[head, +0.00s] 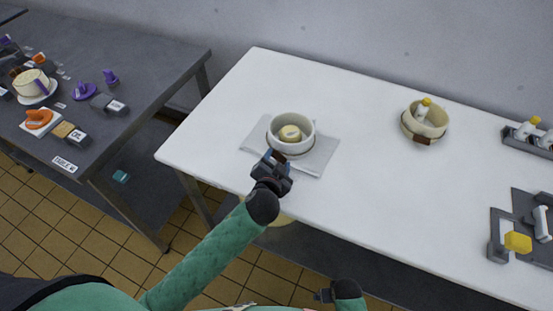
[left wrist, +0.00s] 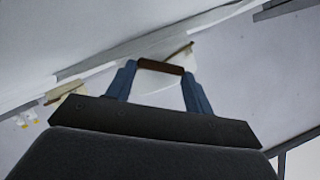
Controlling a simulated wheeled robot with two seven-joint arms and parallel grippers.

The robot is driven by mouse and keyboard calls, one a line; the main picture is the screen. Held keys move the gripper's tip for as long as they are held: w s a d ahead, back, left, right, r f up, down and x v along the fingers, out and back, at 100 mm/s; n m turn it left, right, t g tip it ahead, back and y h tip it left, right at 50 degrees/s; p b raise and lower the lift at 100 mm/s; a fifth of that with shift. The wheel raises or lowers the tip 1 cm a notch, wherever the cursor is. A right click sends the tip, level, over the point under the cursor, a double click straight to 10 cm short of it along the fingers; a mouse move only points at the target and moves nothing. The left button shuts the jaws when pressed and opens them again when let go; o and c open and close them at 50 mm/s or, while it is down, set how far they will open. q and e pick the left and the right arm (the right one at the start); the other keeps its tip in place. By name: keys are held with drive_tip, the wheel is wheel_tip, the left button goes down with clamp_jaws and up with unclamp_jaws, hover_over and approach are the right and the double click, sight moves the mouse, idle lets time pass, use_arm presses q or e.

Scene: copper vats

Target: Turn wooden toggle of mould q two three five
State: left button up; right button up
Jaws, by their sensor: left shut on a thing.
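No mould number can be read. My right gripper (head: 323,295) is low in the head view, below the table's front edge; its fingers are too small to judge.
A second cream mould (head: 409,122) with a brown toggle and a yellow-capped bottle (head: 424,109) stands to the right. Grey trays (head: 501,225) with tools lie at the far right. A grey table (head: 145,70) with several items is at the left. White tabletop between the moulds is clear.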

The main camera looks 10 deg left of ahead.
drive_tip(key=shift+f, duration=0.2)
idle(0.3)
use_arm(q)
drive_tip(key=o, duration=1)
drive_tip(key=shift+s, duration=0.6)
drive_tip(key=b+v, duration=0.2)
drive_tip(key=v, duration=0.4)
drive_tip(key=shift+s+r, duration=0.25)
use_arm(e)
wheel_tip(320, 180, up, 9)
drive_tip(key=w, duration=0.1)
drive_tip(key=shift+w+a, duration=0.2)
drive_tip(key=shift+a, duration=0.25)
